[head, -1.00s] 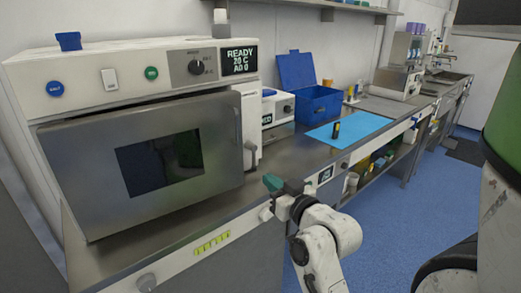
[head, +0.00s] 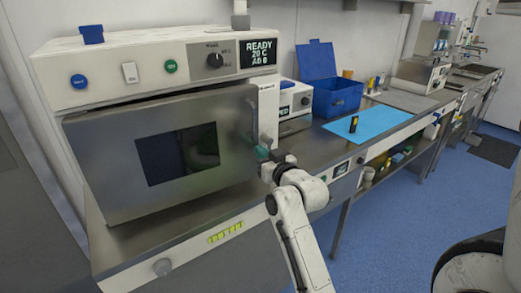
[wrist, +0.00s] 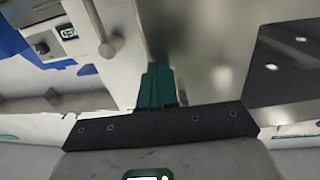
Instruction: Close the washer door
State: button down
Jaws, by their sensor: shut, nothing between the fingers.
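The washer (head: 110,75) stands at the left of the counter, with a READY display. Its grey metal door (head: 100,165) with a dark window (head: 178,157) stands a little out from the front, not clearly flush. My gripper (head: 262,153) is at the door's right edge, its green fingertips partly hidden by my wrist. In the wrist view the green fingers (wrist: 157,85) are together and empty, close to the metal door (wrist: 205,50), with the window (wrist: 285,60) at right. Whether they touch the door I cannot tell.
A small white device (head: 297,104) and an open blue box (head: 337,97) stand right of the washer. A blue mat (head: 370,142) with a black and yellow item (head: 353,124) lies on the counter.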

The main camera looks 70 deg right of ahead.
jog(key=shift+w+d, duration=0.25)
jog(key=shift+w, duration=0.1)
